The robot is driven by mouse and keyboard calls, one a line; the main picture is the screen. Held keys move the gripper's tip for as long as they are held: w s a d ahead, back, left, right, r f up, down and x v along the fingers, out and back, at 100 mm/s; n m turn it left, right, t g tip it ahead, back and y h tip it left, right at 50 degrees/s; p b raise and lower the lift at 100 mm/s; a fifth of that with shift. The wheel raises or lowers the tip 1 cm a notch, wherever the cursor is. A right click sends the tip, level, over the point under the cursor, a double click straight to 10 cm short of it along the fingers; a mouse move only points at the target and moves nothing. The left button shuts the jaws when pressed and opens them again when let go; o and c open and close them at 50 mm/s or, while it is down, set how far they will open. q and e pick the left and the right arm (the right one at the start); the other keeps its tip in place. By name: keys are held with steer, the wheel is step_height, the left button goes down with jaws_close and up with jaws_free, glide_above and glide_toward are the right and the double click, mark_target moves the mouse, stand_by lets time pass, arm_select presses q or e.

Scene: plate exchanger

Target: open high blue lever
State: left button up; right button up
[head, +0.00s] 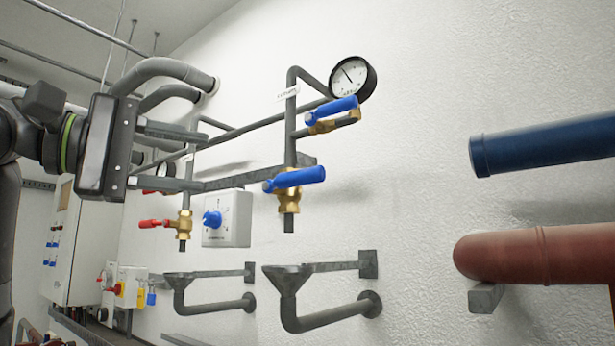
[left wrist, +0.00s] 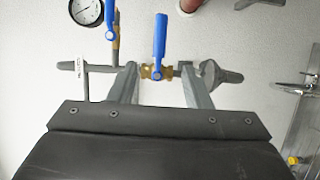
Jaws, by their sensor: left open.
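The high blue lever (head: 332,110) sits on a brass valve on a side branch just below the pressure gauge, pointing right and slightly up. It shows partly at the top of the left wrist view (left wrist: 110,18), left of the fingers. The lower blue lever (head: 294,180) sits on a brass valve above a funnel; in the left wrist view this lever (left wrist: 160,38) appears beyond and between the fingertips. My left gripper (head: 203,160) is open and empty, left of both levers in the head view, apart from them. My right gripper is not in view.
The gauge (head: 353,79) is on the upper pipe. A red lever (head: 154,223) and a white box with a blue knob (head: 212,218) are on the left. A grey funnel (head: 288,279) is below. Blue (head: 545,145) and red-brown (head: 535,254) pipes jut in at right.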

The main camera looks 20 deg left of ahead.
mark_target(297, 177)
arm_select(q)
steer(key=p+x, duration=0.5)
steer(key=x, duration=1)
steer(key=shift+d+r, duration=0.1)
steer(key=shift+d, duration=0.15)
steer(key=shift+w+d+p, duration=0.35)
steer(key=shift+w+d, duration=0.1)
steer(key=shift+w, duration=0.1)
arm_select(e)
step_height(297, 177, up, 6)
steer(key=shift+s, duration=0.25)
arm_select(q)
steer(key=shift+c, duration=0.4)
jaws_close()
